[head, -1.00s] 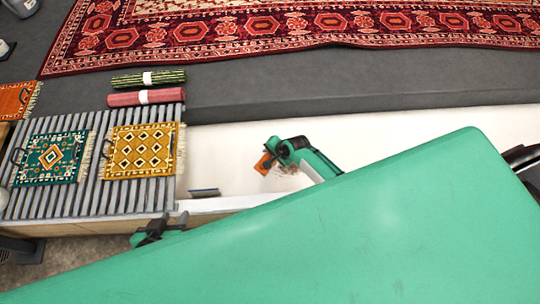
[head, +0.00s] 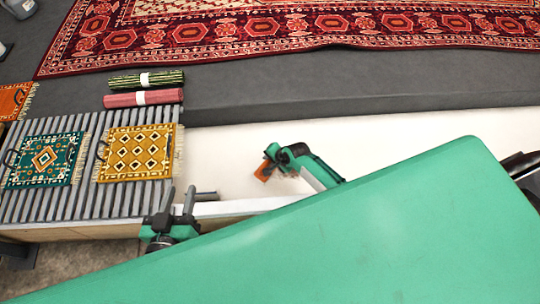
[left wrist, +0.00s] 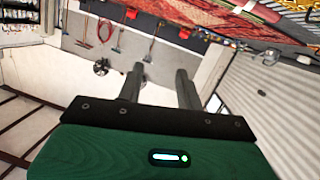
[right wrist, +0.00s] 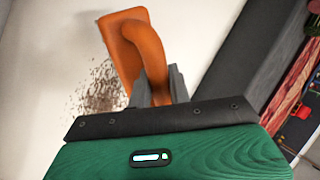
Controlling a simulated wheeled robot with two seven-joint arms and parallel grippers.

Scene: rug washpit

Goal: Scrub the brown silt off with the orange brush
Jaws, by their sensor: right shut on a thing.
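The orange brush (head: 263,172) is in my right gripper (head: 271,158), low over the white floor of the washpit. In the right wrist view the gripper (right wrist: 162,88) is shut on the handle of the brush (right wrist: 138,48). The brown silt (right wrist: 97,88) is a speckled patch on the white floor, beside the brush and partly behind it. In the head view the right gripper mostly covers the silt. My left gripper (head: 179,198) is open and empty by the slatted rack's right front corner. Its fingers (left wrist: 159,88) stand apart in the left wrist view.
The slatted rack (head: 88,195) bears a teal mat (head: 44,160) and a yellow mat (head: 137,153). Rolled green (head: 125,80) and pink (head: 122,100) rugs lie behind it. A large red rug (head: 300,28) lies on the grey floor. My green body hides the foreground.

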